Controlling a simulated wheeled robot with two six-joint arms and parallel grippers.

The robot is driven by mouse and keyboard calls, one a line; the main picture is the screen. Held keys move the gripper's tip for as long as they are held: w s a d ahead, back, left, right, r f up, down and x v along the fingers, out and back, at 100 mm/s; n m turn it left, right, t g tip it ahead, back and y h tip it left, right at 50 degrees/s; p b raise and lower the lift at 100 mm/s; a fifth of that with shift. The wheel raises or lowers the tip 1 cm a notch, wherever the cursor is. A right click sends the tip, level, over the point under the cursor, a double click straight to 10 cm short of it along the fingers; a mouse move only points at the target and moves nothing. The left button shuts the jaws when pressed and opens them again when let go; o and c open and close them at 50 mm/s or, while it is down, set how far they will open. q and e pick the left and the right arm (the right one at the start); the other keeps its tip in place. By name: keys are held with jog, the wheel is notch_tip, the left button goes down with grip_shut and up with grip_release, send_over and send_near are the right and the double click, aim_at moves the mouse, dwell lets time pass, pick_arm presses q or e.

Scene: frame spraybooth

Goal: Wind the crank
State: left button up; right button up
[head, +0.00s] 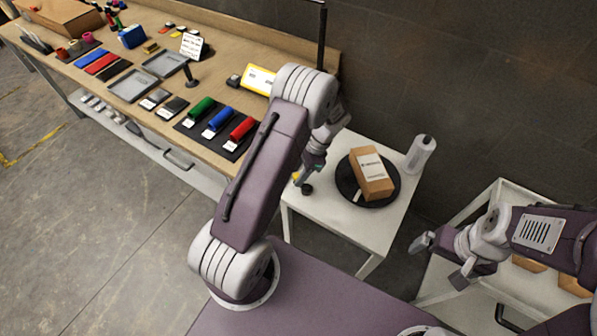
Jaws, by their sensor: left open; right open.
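A small crank with a dark round knob (306,188) is at the left edge of the white side table (330,222). A bit of yellow shows just above the knob. On the table, a black round turntable (346,186) carries a brown cardboard box (372,176) with a white label. My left gripper (308,174) points down right by the knob and is open; its arm hides part of it, and I cannot tell whether it touches the crank. My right gripper (440,262) is open and empty, to the right of the table and apart from it.
A white spray bottle or canister (420,154) stands at the table's back right corner. A long wooden workbench (225,160) with trays and coloured rollers is at left. A white cart (452,222) with brown boxes is at right, beneath my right arm. A dark wall is behind.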

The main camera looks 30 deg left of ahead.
pick_arm(q)
grip_shut()
